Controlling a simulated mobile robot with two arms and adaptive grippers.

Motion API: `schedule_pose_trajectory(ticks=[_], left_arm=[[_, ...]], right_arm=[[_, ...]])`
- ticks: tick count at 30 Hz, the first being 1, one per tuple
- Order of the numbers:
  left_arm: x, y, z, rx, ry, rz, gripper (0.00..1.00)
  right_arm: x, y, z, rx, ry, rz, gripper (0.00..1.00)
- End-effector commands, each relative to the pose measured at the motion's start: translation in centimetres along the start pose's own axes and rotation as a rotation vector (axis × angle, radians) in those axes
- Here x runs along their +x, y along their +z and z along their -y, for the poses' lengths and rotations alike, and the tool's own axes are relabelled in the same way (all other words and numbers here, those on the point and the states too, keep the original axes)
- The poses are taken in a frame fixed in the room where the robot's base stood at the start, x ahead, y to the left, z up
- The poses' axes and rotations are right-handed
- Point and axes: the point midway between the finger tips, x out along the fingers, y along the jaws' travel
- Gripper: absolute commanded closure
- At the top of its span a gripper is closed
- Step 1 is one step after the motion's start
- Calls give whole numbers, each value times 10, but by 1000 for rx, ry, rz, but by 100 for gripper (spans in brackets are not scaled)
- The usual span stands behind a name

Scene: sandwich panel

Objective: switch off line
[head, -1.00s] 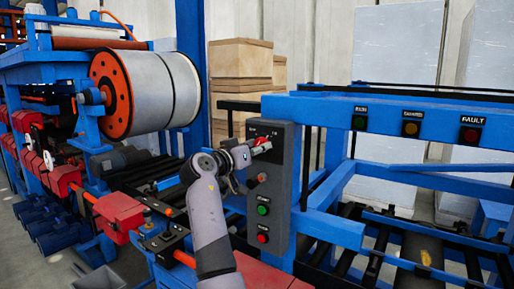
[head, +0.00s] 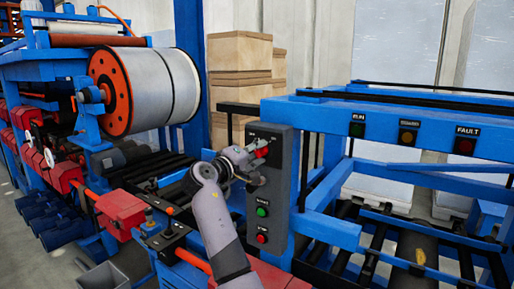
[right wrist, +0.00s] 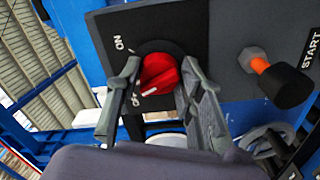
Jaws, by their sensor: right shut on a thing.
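A grey control panel (head: 285,190) stands upright in the middle of the head view. Its red rotary knob (right wrist: 158,73) shows in the right wrist view, beside an ON label and a second label partly hidden by a finger. The knob's white mark lies toward that second label. My right gripper (right wrist: 160,85) has one finger on each side of the knob and is shut on it. In the head view the knob (head: 262,153) shows just at the fingertips of my right gripper (head: 258,161). My left gripper is not in view.
Below the knob are a green start button (head: 262,211) and a red stop button (head: 262,237). An orange-and-black part (right wrist: 275,78) sticks out near the START label. A blue rail (head: 400,118) with several lamps runs to the right. A large roll (head: 165,90) stands left.

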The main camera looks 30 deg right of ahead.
Motion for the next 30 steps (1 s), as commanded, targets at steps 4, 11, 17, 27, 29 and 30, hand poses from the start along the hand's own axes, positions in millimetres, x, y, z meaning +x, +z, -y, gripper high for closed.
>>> schedule_pose_trajectory(ticks=[4, 11, 17, 27, 29, 30], left_arm=[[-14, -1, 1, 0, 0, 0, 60], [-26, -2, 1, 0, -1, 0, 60], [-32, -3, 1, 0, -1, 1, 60], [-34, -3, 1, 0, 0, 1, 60], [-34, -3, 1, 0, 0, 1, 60], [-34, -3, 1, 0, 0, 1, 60]], right_arm=[[0, -2, -5, -124, 2, -4, 93], [0, -2, -4, -275, 3, -4, 93], [0, -2, -3, -354, 3, -5, 93], [0, -2, -2, -396, 2, -4, 93], [0, -1, -2, -396, 2, -4, 93], [0, -1, -2, -396, 2, -4, 93]])
